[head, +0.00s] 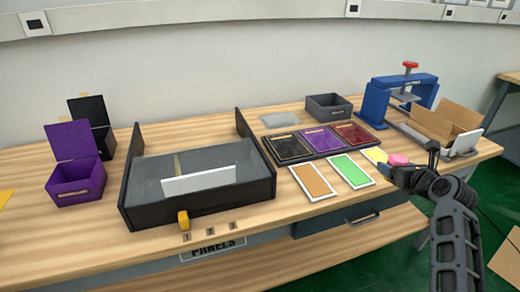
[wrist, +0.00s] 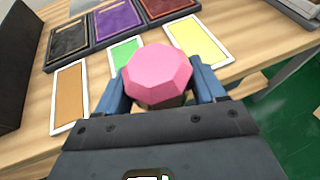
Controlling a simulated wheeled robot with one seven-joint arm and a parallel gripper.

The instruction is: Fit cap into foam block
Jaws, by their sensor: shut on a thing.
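My gripper (wrist: 160,95) is shut on a pink faceted cap (wrist: 158,73), with a blue finger on each side of it. In the head view the pink cap (head: 398,159) shows at the end of my gripper (head: 391,170), in front of the right part of the workbench. The cap is held up near the yellow card and the bench's front edge. The lower part of the cap is hidden by my gripper. I cannot make out a foam block for certain in either view.
Orange (head: 314,182), green (head: 350,171) and yellow (head: 375,155) cards lie before a dark three-section tray (head: 262,143).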

